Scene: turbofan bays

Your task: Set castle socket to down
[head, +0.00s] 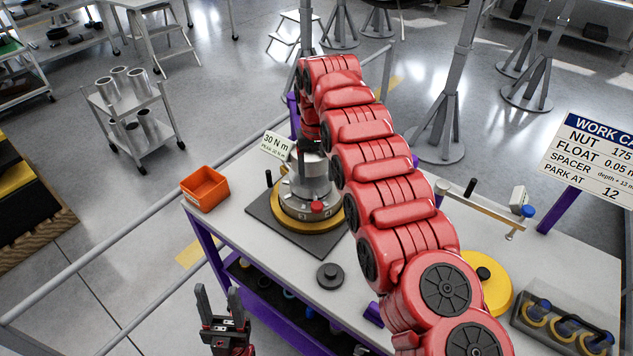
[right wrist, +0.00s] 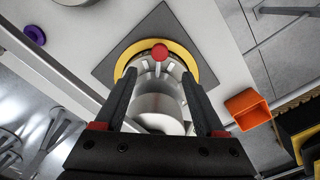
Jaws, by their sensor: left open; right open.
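The silver stepped cylinder (head: 312,178), which I take to be the castle socket, stands upright on a gold ring (head: 291,222) on a dark square plate. A red knob (head: 317,207) sits at its front. In the right wrist view the cylinder (right wrist: 158,106) lies between the fingers of my right gripper (right wrist: 159,78). That gripper is open, one finger on each side; I cannot tell whether either touches. In the head view my right arm comes over from the right and partly hides the cylinder's top. My left gripper (head: 220,296) is open and empty, left of the table's front edge.
An orange bin (head: 204,188) stands on the table's left corner; a "30 N m" sign (head: 277,146) is behind the plate. A dark round piece (head: 330,275) lies in front. A yellow disc (head: 492,284) and a tray with rings (head: 562,329) are at right.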

